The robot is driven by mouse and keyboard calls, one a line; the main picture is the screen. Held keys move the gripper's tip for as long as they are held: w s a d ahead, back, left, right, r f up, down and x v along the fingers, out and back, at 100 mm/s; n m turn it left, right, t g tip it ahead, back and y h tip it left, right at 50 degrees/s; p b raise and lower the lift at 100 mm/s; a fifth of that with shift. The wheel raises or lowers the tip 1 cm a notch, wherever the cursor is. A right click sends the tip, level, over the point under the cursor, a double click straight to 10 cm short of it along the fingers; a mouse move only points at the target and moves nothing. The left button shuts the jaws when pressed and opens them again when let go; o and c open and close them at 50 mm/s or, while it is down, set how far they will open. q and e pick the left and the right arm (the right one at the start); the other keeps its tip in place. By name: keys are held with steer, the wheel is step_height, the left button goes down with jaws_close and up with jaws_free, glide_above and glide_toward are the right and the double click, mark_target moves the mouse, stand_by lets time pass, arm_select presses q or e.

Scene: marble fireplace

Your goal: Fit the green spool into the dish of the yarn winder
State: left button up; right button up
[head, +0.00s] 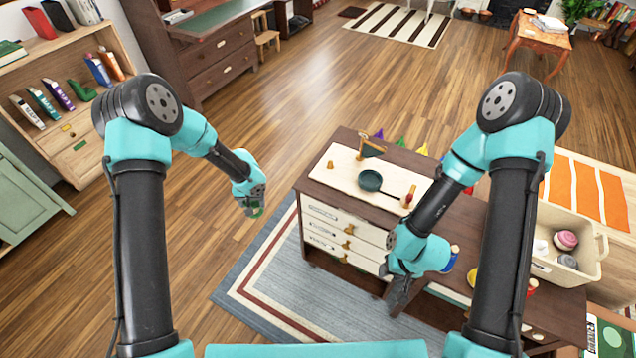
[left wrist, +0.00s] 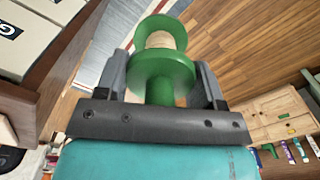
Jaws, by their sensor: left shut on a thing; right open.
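The green spool (left wrist: 163,72) has two green flanges and a pale middle. In the left wrist view it is between the fingers of my left gripper (left wrist: 160,85), which is shut on it. The yarn winder's dark green dish (head: 370,181) is on the cream board on the cabinet top, right of my left gripper, and looks empty. My right gripper (head: 398,297) is open in front of the cabinet's drawers.
The dark wooden cabinet (head: 345,150) has cream drawers facing me. Coloured cones (head: 400,142) stand along its far edge. A cream bin (head: 560,246) with yarn balls is at the right. Open floor lies left of the cabinet.

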arm_select(q)
steer(key=w+r+m, duration=0.1)
steer(key=w+r, duration=0.2)
steer(key=r, duration=0.5)
steer(key=w+r+m, duration=0.2)
steer(key=w+r, duration=0.2)
steer(key=r, duration=0.4)
steer(key=shift+w+r, duration=0.25)
steer(key=shift+r, duration=0.1)
steer(key=shift+d, duration=0.1)
